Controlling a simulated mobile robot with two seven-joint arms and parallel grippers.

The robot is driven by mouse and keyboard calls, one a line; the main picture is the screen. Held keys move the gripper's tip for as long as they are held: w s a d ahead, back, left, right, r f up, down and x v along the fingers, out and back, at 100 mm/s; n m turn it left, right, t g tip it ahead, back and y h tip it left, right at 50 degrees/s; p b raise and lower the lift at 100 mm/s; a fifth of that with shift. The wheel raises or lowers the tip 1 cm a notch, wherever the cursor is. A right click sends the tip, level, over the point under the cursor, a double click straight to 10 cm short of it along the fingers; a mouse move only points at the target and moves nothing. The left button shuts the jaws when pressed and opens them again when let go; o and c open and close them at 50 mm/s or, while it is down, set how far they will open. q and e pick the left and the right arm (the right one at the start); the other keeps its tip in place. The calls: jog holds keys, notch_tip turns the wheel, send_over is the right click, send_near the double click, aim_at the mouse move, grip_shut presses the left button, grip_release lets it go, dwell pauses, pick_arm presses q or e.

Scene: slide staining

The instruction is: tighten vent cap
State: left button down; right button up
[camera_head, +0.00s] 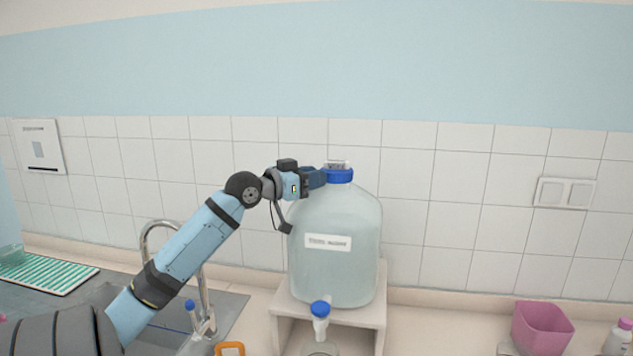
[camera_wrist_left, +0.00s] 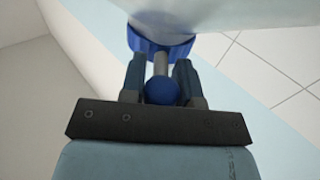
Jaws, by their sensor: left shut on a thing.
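A large clear carboy (camera_head: 335,265) with a white label stands on a raised stand. Its neck has a blue screw lid (camera_head: 340,175), which also shows in the left wrist view (camera_wrist_left: 150,42). A small blue round vent cap (camera_wrist_left: 162,91) sits at the end of a grey stem that runs to the blue lid. My left gripper (camera_head: 318,178) is at the left side of the lid. In the left wrist view its two fingers (camera_wrist_left: 161,80) are shut on the vent cap, one on each side. In the head view the fingers hide the vent cap. My right gripper is out of view.
The beige stand (camera_head: 292,312) holds the carboy above the counter. A blue-topped tap (camera_head: 320,312) is at its front. A sink faucet (camera_head: 205,290) stands behind my left arm. A pink container (camera_head: 540,330) is at right. The tiled wall (camera_head: 440,200) is close behind.

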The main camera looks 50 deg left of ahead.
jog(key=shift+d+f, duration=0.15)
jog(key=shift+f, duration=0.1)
pick_arm(q)
jog(key=c, duration=0.9)
grip_release()
jog(key=shift+a, duration=0.1)
jog(key=shift+o, duration=0.2)
jog(key=shift+s+f, duration=0.15)
jog(key=shift+s, duration=0.3)
jog(key=s+a+b, duration=0.1)
jog(key=s+b, duration=0.2)
jog(key=s, duration=0.9)
jog(key=shift+s+b, duration=0.3)
jog(key=shift+s, duration=0.1)
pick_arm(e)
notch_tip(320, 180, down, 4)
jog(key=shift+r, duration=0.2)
pick_arm(q)
jog(key=shift+a, duration=0.1)
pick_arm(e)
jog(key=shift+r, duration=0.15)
